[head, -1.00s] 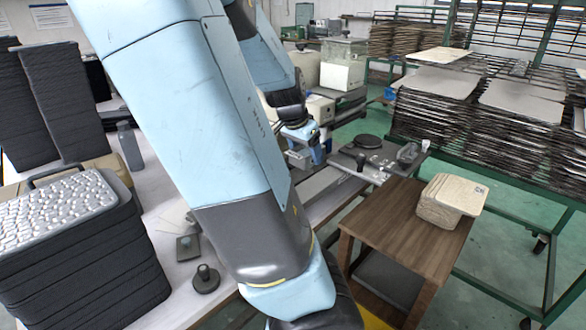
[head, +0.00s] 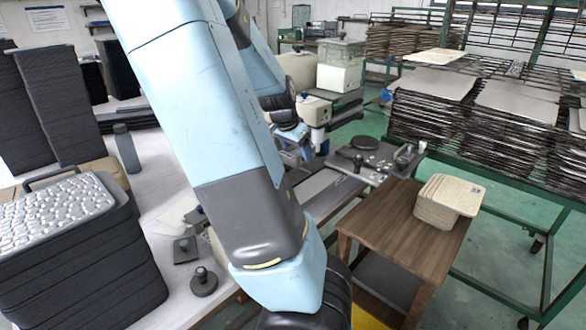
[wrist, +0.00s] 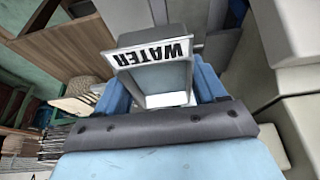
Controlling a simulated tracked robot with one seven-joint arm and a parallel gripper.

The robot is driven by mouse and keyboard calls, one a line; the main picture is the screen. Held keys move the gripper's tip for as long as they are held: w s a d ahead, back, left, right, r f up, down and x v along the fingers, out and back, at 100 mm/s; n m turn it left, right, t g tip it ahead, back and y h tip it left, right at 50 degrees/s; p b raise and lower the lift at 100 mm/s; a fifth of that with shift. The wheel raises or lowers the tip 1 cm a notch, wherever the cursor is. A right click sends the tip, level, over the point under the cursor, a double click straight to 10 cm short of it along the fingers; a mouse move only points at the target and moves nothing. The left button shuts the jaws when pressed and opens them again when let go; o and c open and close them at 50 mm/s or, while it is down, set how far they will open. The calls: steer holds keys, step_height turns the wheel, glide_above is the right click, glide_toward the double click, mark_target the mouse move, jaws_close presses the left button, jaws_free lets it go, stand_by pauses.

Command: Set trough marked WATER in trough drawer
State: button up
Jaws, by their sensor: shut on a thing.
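The trough marked WATER (wrist: 155,56) is a small grey open box with a white label, whose black lettering appears upside down in the wrist view. My gripper (wrist: 163,88) has its blue fingers on both sides of the trough and is shut on it. In the head view my gripper (head: 300,147) is beyond my arm, above the far bench area, and the trough cannot be made out clearly there. I cannot pick out the trough drawer with certainty in either view.
A wooden side table (head: 385,230) with a stack of beige pieces (head: 440,202) stands at right. A grey panel with dark round parts (head: 372,160) lies beyond it. A rack of trays (head: 440,105) stands behind. A dark stack (head: 75,255) fills the left front.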

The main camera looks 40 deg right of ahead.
steer(key=shift+w+d+f, duration=0.35)
steer(key=shift+w+d, duration=0.05)
steer(key=shift+w, duration=0.2)
glide_above(296, 174)
steer(key=a, duration=0.2)
steer(key=shift+s+d+f, duration=0.1)
steer(key=shift+d+f, duration=0.05)
steer(key=shift+f, duration=1.4)
steer(key=shift+d+f, duration=0.1)
steer(key=shift+f, duration=2.9)
steer(key=o, duration=1.3)
steer(key=shift+c, duration=0.2)
